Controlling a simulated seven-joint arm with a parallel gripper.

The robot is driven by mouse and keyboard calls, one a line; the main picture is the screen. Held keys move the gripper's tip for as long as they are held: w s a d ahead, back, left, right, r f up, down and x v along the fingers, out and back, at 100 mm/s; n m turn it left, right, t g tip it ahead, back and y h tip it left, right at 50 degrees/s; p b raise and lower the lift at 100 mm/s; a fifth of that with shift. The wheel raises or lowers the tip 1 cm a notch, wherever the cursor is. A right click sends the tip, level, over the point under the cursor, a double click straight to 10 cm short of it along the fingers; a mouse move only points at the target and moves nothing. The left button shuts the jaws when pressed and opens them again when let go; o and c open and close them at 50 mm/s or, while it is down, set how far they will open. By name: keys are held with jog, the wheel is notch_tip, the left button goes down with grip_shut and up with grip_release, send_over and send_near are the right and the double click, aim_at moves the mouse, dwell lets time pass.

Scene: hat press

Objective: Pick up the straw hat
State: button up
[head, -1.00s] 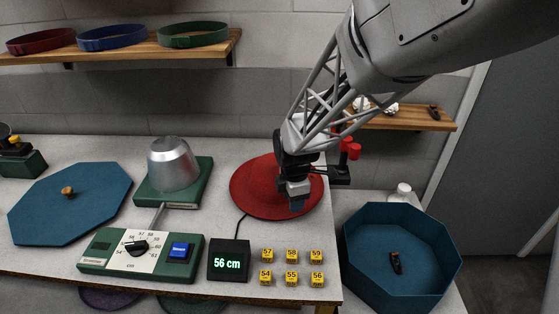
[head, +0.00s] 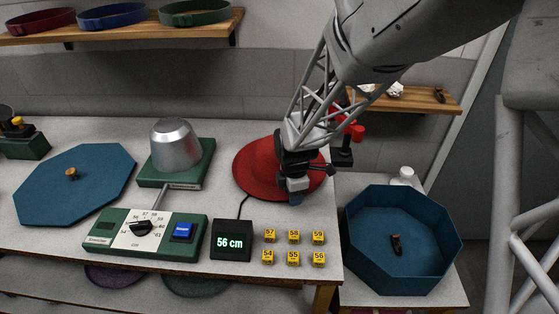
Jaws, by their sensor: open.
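A red hat (head: 258,166) with a wide round brim lies on the table behind the display. No straw-coloured hat shows in this view; I cannot tell what the red hat is made of. My gripper (head: 296,197) hangs over the front right part of the red hat's brim in the picture, and my wrist hides part of its crown. The gripper points down and is open, with nothing seen between its fingers. I cannot tell its height above the brim.
A metal block (head: 175,145) on a green base, a green dial panel (head: 145,233), a "56 cm" display (head: 231,240) and yellow number blocks (head: 293,257) stand nearby. A blue octagonal lid (head: 75,185) lies left. An open blue octagonal box (head: 403,240) stands right. Purple and green hats (head: 195,285) sit below.

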jog(key=shift+f, duration=0.35)
dwell(0.3)
grip_shut()
